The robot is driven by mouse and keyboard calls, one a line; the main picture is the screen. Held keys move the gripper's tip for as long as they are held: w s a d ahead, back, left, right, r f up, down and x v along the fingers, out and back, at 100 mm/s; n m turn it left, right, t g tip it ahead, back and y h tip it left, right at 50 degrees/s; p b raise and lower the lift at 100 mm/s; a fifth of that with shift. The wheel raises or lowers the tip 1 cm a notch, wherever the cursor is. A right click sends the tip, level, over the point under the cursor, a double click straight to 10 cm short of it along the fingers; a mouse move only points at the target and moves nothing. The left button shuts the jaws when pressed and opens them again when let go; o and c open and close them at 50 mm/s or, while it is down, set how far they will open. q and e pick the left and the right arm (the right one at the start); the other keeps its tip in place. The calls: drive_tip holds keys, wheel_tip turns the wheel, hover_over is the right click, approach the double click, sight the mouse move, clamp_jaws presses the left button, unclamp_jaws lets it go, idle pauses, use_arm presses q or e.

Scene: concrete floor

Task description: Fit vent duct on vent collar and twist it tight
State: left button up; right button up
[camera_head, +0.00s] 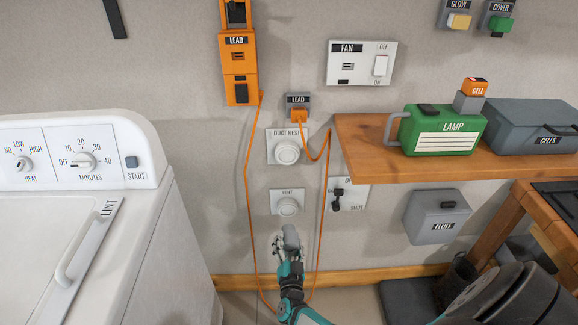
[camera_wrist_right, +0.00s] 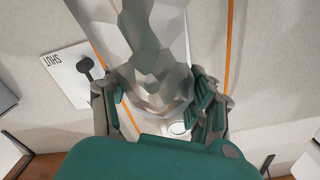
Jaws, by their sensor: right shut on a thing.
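The vent duct is a silver-grey, faceted, crumpled tube. In the head view its grey end (camera_head: 290,236) shows at my right gripper (camera_head: 288,247), just below the vent collar (camera_head: 288,206). The collar is a round white fitting on a wall plate marked VENT. In the right wrist view the duct (camera_wrist_right: 155,55) fills the upper middle, and my right gripper (camera_wrist_right: 158,105) is shut around it, one finger on each side. A white round part (camera_wrist_right: 178,128) shows past the duct's edge; I cannot tell if they touch. My left gripper is out of view.
The DUCT REST fitting (camera_head: 287,152) is above the collar. An orange lead cord (camera_head: 248,190) hangs in loops on both sides of my right arm. A lever plate marked SHUT (camera_head: 350,194) is to the right. The dryer (camera_head: 150,150) stands left, a wooden shelf (camera_head: 370,150) right.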

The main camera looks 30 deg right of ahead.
sight(289, 226)
drive_tip(key=shift+w, duration=0.1)
idle(0.3)
drive_tip(key=shift+b+x, duration=0.95)
drive_tip(key=shift+x, duration=0.8)
drive_tip(key=shift+b+x, duration=0.45)
drive_tip(key=shift+x, duration=0.6)
drive_tip(key=shift+w+d+b, duration=0.4)
drive_tip(key=shift+w+b, duration=0.05)
drive_tip(key=shift+b, duration=0.05)
drive_tip(key=shift+b+x, duration=0.95)
drive_tip(key=shift+x, duration=0.5)
